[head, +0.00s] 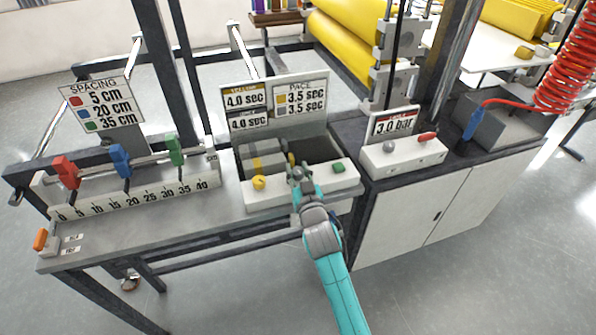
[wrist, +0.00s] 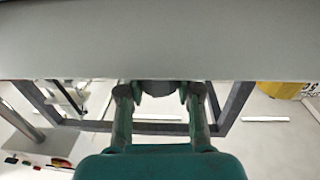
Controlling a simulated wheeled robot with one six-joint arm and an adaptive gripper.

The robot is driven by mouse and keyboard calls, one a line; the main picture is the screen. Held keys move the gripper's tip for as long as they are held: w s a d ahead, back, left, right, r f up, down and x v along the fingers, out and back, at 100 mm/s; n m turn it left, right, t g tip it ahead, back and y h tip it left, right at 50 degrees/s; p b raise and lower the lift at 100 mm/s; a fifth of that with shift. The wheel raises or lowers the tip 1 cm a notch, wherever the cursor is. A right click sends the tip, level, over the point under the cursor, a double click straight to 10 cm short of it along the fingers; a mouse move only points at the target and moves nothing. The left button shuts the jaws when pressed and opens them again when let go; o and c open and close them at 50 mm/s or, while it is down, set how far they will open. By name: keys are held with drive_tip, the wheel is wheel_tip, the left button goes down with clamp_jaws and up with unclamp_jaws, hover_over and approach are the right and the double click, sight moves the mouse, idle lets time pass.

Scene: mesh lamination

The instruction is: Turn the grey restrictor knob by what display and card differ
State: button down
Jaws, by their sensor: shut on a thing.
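My gripper (head: 300,174) is at the white control box (head: 280,192), between the yellow knob (head: 259,182) and the green button (head: 338,168). In the wrist view my gripper (wrist: 160,98) has its fingers on both sides of the dark grey knob (wrist: 158,88) and is shut on it. The knob's pointer is hidden. The display (head: 244,98) reads 4.0 sec in its upper, yellow-headed row and 4.0 sec in the lower row. The PACE card (head: 300,97) shows 3.5 sec beside a yellow mark and 3.5 sec beside a grey mark.
On the left, a spacing scale (head: 135,198) carries red, blue and green sliders under a SPACING card (head: 101,101). On the right, a box (head: 403,158) with another grey knob and a red lever stands below a 3.0 bar display (head: 394,124). Yellow rollers (head: 345,50) are behind.

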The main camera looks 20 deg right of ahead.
drive_tip(key=shift+f+n+y, duration=0.2)
drive_tip(key=shift+n+y, duration=0.35)
drive_tip(key=shift+y, duration=0.3)
drive_tip(key=shift+f+n+y, duration=0.15)
drive_tip(key=shift+n+y, duration=0.4)
drive_tip(key=shift+y, duration=0.3)
drive_tip(key=shift+n+g+y, duration=0.4)
drive_tip(key=shift+n+y, duration=0.5)
drive_tip(key=shift+y, duration=0.5)
drive_tip(key=shift+r, duration=0.1)
drive_tip(key=c, duration=0.9)
unclamp_jaws()
drive_tip(key=shift+o, duration=0.8)
drive_tip(key=shift+r, duration=0.15)
drive_tip(key=v, duration=1.2)
drive_tip(key=shift+d, duration=0.1)
